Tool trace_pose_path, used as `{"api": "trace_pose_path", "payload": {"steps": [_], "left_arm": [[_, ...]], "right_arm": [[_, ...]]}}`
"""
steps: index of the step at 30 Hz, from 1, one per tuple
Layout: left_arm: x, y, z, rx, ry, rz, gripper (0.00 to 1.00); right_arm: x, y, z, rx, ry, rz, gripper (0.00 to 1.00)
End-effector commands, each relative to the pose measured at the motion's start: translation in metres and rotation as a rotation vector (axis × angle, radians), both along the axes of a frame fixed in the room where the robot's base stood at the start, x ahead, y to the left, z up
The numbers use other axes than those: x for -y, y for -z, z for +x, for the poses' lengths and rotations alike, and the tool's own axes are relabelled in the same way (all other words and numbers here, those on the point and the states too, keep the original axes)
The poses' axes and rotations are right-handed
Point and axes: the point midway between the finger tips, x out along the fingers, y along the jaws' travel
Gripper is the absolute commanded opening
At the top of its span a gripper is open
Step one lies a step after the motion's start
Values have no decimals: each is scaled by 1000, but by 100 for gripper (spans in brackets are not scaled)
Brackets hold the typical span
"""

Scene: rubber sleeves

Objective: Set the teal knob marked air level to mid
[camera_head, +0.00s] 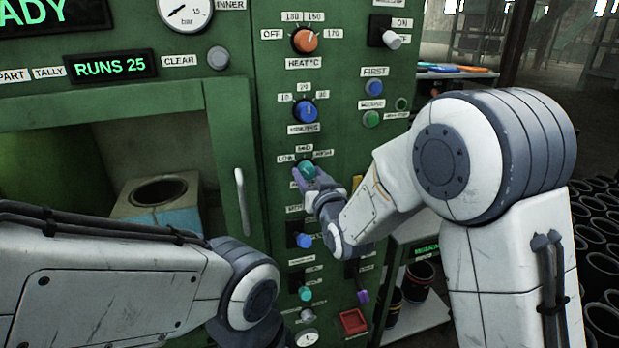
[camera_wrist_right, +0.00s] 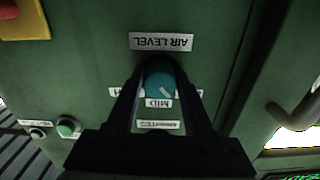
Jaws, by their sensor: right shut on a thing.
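The teal air level knob (camera_head: 307,168) is on the green panel, under the labels LOW, MID and HIGH. My right gripper (camera_head: 303,177) is shut on it. In the right wrist view, upside down, the teal knob (camera_wrist_right: 160,79) sits between the two fingers (camera_wrist_right: 160,88), with the AIR LEVEL label (camera_wrist_right: 161,41) above and the MID label (camera_wrist_right: 158,103) below. A short pale mark on the knob slants down and right, roughly between MID and the partly hidden label at right; its exact setting is hard to tell. My left arm shows, but its gripper does not.
The blue minutes knob (camera_head: 305,111) and orange heat knob (camera_head: 304,40) are above. A blue switch (camera_head: 304,240) and a small teal knob (camera_head: 305,293) are below. A door handle (camera_head: 242,202) stands left of the knobs.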

Motion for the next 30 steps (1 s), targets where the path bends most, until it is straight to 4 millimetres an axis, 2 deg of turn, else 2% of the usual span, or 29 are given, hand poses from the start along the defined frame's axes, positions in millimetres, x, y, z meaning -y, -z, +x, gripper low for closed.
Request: {"api": "trace_pose_path", "payload": {"steps": [18, 30], "left_arm": [[0, 62, 0, 0, 0, 0, 50], [0, 81, 0, 0, 0, 0, 50]], "right_arm": [[0, 3, 0, -144, 1, 456, 0], [-1, 1, 0, -210, 1, 651, 0]]}}
